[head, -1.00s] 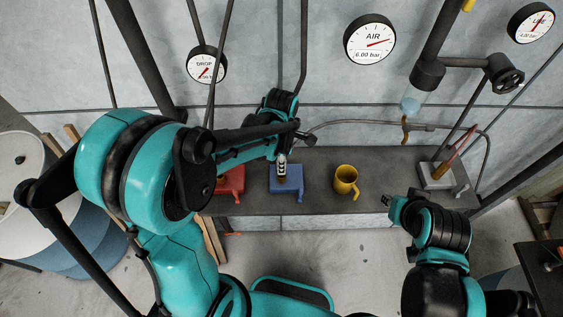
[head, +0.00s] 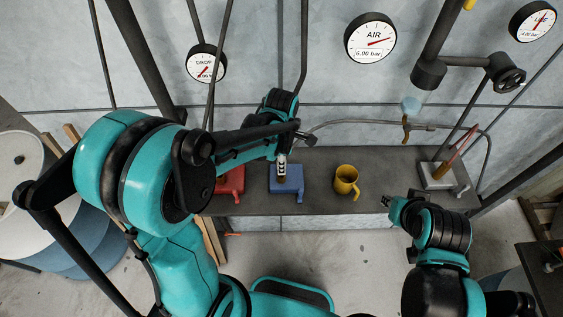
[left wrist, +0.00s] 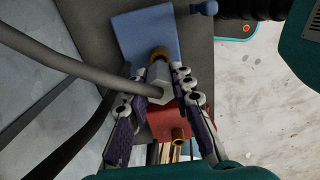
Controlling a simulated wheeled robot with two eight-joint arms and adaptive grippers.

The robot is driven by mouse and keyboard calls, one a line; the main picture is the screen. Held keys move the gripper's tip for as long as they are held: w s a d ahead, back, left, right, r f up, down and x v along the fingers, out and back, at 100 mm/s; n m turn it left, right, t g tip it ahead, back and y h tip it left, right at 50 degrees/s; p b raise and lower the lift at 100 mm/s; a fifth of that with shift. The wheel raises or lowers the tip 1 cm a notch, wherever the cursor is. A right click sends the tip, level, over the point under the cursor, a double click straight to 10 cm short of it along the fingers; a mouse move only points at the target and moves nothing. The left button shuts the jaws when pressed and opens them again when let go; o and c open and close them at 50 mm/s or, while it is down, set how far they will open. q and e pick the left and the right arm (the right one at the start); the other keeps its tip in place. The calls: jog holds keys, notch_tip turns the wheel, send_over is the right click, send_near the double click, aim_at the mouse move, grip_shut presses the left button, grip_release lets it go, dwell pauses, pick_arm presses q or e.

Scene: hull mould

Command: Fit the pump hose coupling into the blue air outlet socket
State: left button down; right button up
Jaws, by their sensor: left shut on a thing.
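My left gripper (head: 281,160) is shut on the pump hose coupling, a pale metal hex piece (left wrist: 152,85) with a grey hose (left wrist: 75,66) running off to the left in the left wrist view. The gripper is over the blue air outlet block (head: 287,184). The blue block (left wrist: 147,32) shows behind the coupling in the wrist view, with a brass collar (left wrist: 160,53) at the coupling's far end. I cannot tell whether the coupling is inside the socket or only against it. My right gripper (head: 394,207) is empty near the bench's front edge; its jaw opening is unclear.
A red block (head: 231,183) with its own brass socket (left wrist: 178,136) stands left of the blue one. A grey block (head: 437,176) stands at the bench's right end. An AIR gauge (head: 370,38) reads 6.00 bar.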

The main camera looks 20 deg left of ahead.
pick_arm(q)
jog(key=shift+f+b, duration=1.6)
jog(key=shift+f, duration=0.25)
jog(key=c, duration=1.2)
grip_release()
jog(key=shift+r, duration=0.15)
notch_tip(320, 180, up, 12)
jog(key=shift+f, duration=0.1)
